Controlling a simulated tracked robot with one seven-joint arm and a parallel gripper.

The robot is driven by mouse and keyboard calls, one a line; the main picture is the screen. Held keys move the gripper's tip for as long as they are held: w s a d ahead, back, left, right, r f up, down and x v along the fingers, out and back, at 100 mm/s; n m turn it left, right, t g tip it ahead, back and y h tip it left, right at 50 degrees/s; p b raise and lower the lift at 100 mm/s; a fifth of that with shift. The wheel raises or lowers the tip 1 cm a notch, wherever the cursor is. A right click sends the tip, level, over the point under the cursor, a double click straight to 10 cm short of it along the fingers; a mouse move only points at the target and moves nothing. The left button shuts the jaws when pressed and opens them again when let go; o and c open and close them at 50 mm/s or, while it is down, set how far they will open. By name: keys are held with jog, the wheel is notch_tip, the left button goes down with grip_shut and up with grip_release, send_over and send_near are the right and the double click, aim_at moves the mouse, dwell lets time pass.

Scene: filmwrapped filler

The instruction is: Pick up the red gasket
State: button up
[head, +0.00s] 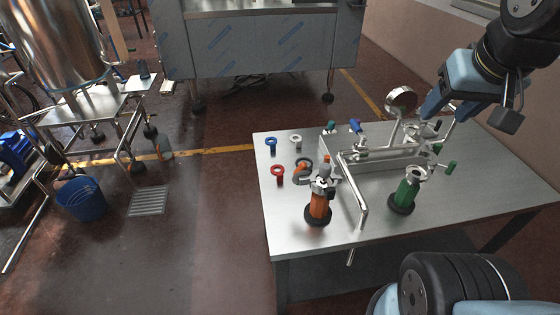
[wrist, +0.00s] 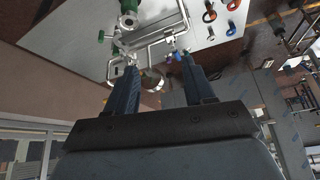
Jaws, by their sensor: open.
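The red gasket (head: 279,176) is a small ring with a tab, near the left edge of the steel table (head: 300,240). In the wrist view it shows as a small red ring (wrist: 232,8) at the top right. My gripper (head: 437,108) is open and empty above the back right of the table, well to the right of the gasket. In the wrist view my gripper's two fingers (wrist: 155,65) are spread, with pipework beyond them.
A blue ring (head: 271,149) and a pale ring (head: 296,146) lie behind the gasket. A dark ring (head: 300,179) and an orange bottle (head: 319,207) stand to its right. A pipe fixture (head: 385,154) and a green bottle (head: 405,195) occupy the table's middle and right. The front left is clear.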

jog(key=w+a+f+n+g+y, duration=0.1)
jog(key=w+a+f+y, duration=0.25)
jog(key=w+a, duration=0.3)
jog(key=n+h, duration=0.2)
send_over(280, 173)
jog(key=s+d, duration=0.1)
jog(key=s, duration=0.4)
notch_tip(280, 173, down, 24)
jog(key=shift+d+x, duration=0.15)
jog(key=shift+x, duration=3.3)
jog(key=shift+d+x, duration=0.15)
jog(key=shift+x, duration=3.25)
jog(key=shift+s+f, duration=0.1)
jog(key=shift+c, duration=0.4)
grip_shut()
